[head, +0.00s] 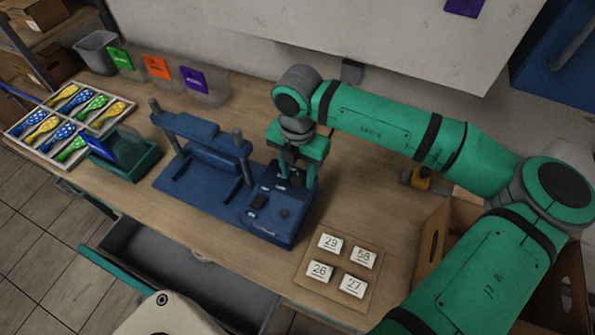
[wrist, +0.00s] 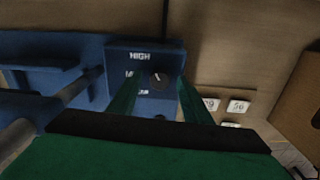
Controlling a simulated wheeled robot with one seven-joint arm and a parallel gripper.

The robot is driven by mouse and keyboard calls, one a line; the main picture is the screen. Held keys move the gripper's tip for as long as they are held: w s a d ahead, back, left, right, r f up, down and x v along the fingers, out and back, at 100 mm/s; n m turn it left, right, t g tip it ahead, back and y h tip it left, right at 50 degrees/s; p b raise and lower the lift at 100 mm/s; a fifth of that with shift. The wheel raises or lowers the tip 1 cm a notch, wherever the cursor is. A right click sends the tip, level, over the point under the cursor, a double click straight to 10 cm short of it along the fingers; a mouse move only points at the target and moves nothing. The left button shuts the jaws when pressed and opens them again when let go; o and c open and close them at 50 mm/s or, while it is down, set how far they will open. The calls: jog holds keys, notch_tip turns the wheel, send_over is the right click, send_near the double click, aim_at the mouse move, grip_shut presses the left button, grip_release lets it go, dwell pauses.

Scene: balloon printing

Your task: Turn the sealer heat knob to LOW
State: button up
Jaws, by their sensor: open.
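The blue sealer (head: 178,185) stands on the bench in the head view, with a control box (head: 268,222) at its right end. In the wrist view the dark round heat knob (wrist: 158,80) sits on the box's blue face. HIGH is printed above it; the labels to its left are partly covered, and their words are unclear. A small light mark shows on the knob, but its exact direction is hard to tell. My gripper (head: 297,185) points down over the back of the box. In the wrist view its open fingers (wrist: 156,92) stand either side of the knob, apparently not touching it.
Number cards (head: 341,264) lie on a board right of the sealer. A balloon tray (head: 64,125) and a green bin (head: 130,160) are at the left. A drawer (head: 170,270) stands open below the bench front. A cardboard box (head: 440,240) is at the right.

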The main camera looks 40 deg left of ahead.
jog(key=shift+w, duration=0.15)
jog(key=c, duration=1.1)
jog(key=shift+o, duration=0.2)
jog(key=shift+a, duration=0.1)
